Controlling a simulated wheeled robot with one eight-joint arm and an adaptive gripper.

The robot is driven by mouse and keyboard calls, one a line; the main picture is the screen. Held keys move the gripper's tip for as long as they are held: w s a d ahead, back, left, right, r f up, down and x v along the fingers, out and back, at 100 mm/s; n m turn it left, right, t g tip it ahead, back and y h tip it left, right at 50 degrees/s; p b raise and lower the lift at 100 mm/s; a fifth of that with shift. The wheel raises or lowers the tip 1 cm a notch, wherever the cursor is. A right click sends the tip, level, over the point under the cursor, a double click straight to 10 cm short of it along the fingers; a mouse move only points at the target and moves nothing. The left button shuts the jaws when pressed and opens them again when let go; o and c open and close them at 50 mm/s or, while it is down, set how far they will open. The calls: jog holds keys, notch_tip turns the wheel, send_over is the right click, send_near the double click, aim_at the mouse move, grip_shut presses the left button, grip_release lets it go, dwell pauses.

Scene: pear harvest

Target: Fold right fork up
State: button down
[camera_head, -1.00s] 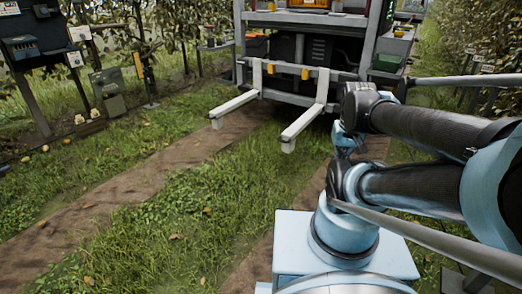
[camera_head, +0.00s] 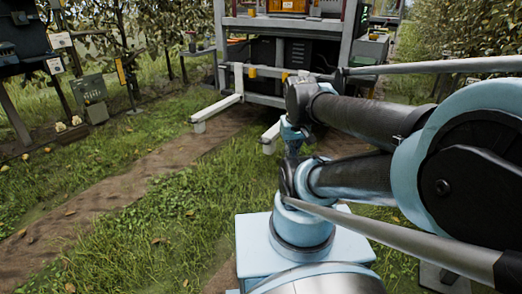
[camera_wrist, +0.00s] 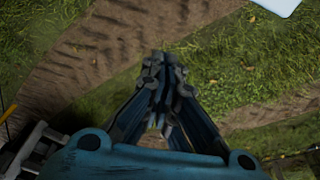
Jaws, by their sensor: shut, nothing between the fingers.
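The right fork (camera_head: 270,136) is a pale bar low on the front of the machine, pointing out toward me, lowered. My arm covers much of it. The left fork (camera_head: 217,113) is fully visible, also lowered, and its front end hangs over the grass. My gripper (camera_wrist: 164,64) is shut and empty in the wrist view, pointing down over grass and a dirt track. In the head view I cannot make out the fingers; the wrist area is near the right fork, and I cannot tell whether it touches it.
The machine frame (camera_head: 290,24) stands behind the forks, with yellow parts on its crossbar. Grey boxes (camera_head: 90,90) stand at the left by the trees. Grass and a dirt track (camera_head: 120,183) lie open at the left. A dark metal part (camera_wrist: 28,150) shows at lower left in the wrist view.

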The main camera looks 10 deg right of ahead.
jog(key=w+r+n+t+h, duration=0.3)
jog(key=w+n, duration=0.8)
jog(key=w, duration=2.1)
jog(key=w+a+f+n, duration=0.1)
jog(key=w+f+n, duration=0.3)
jog(key=w, duration=0.5)
jog(key=w+a+f+n, duration=0.1)
jog(key=w+f+n, duration=0.3)
jog(key=w, duration=0.5)
jog(key=w+a+f+n+h, duration=0.1)
jog(key=w+f+n, duration=0.3)
jog(key=f, duration=0.6)
jog(key=w+a+f+n+t, duration=0.15)
jog(key=w+f, duration=0.35)
jog(key=f, duration=0.5)
jog(key=w+a+f+n+g+h, duration=0.1)
jog(key=w+f+n, duration=0.3)
jog(key=f, duration=0.6)
jog(key=w+a+x, duration=0.1)
jog(key=x, duration=1)
jog(key=shift+m+t, duration=0.25)
jog(key=shift+m, duration=0.1)
jog(key=shift+w+d+r, duration=0.1)
jog(key=shift+r, duration=0.95)
jog(key=shift+w+d+r, duration=0.1)
jog(key=shift+r, duration=0.95)
